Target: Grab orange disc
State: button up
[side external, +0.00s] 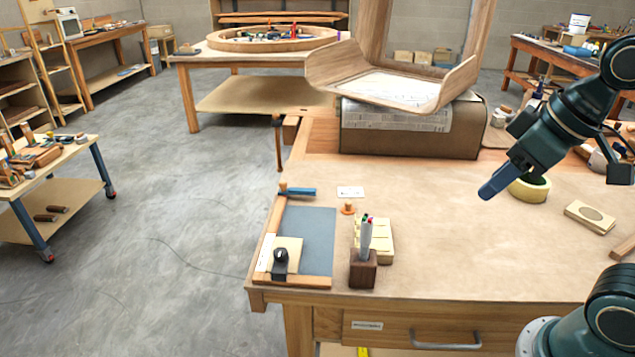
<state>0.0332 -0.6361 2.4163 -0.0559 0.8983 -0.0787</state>
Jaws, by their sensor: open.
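A small orange disc (348,211) with a short raised knob lies on the brown bench top, just right of the grey-blue mat. My gripper is open.
A wooden block with pens (363,270) stands close to the disc, beside a yellow note stack (378,240). A yellow tape roll (529,189) is behind my gripper. A large box (410,135) carries a bent wood frame. The bench middle (460,255) is clear.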

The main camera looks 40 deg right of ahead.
jog(key=w+d+f+n+g+y, duration=0.15)
jog(key=w+n, duration=0.25)
jog(key=w, duration=0.8)
jog(key=w+d+f+n+g+y, duration=0.1)
jog(key=w+d+f+n, duration=0.25)
jog(key=w, duration=0.85)
jog(key=w+d+f+n+y, duration=0.1)
jog(key=w+d+f+n, duration=0.2)
jog(key=w+f, duration=0.2)
jog(key=shift+w+f, duration=0.25)
jog(key=shift+w, duration=0.15)
jog(key=shift+g, duration=0.25)
send_over(349, 202)
jog(key=s+d, duration=0.1)
jog(key=d, duration=0.1)
notch_tip(349, 202, down, 8)
jog(key=shift+s+a+r, duration=0.1)
jog(key=shift+s+r, duration=0.05)
jog(key=shift+x, duration=2.7)
